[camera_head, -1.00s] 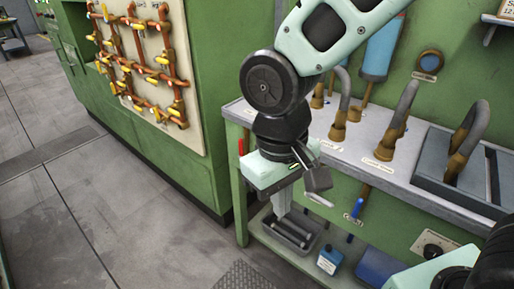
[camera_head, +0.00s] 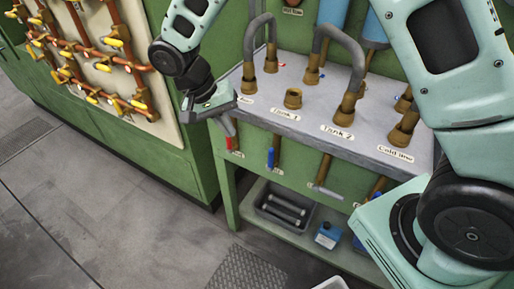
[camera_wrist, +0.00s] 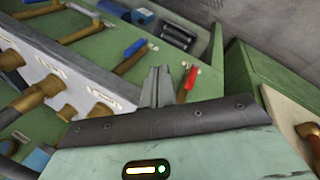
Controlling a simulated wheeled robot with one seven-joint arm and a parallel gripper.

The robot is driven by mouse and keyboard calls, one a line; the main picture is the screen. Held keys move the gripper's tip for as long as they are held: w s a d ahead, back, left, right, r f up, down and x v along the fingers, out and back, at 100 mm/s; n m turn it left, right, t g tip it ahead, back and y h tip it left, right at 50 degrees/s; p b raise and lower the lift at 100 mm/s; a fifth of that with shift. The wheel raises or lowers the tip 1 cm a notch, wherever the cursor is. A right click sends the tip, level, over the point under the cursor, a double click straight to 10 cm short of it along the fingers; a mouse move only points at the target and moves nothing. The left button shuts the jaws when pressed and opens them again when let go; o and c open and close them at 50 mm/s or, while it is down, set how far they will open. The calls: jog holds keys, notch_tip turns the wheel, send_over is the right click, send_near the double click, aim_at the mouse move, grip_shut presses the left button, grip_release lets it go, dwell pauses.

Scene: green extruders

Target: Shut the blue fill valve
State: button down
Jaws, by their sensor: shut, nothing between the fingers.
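A blue valve handle (camera_head: 271,157) sits on a brown pipe under the front edge of the bench, below the Tank 1 label. It stands upright, roughly in line with its pipe. It also shows in the wrist view (camera_wrist: 135,48). My gripper (camera_head: 231,132) is shut and empty, up and left of the blue handle, close to a red handle (camera_head: 229,143). In the wrist view my finger tips (camera_wrist: 160,72) point between the blue handle and the red one (camera_wrist: 187,84), with no clear contact.
The grey bench top (camera_head: 290,115) carries brown fittings and curved grey hoses. A grey-handled valve (camera_head: 325,190) is right of the blue one. A green cabinet with pipes is at left.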

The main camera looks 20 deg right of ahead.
aim_at(271, 159)
jog(key=s+d+f+p, duration=0.2)
jog(key=d+f, duration=0.5)
jog(key=f, duration=0.2)
jog(key=shift+s+d, duration=0.15)
jog(key=shift+s, duration=0.2)
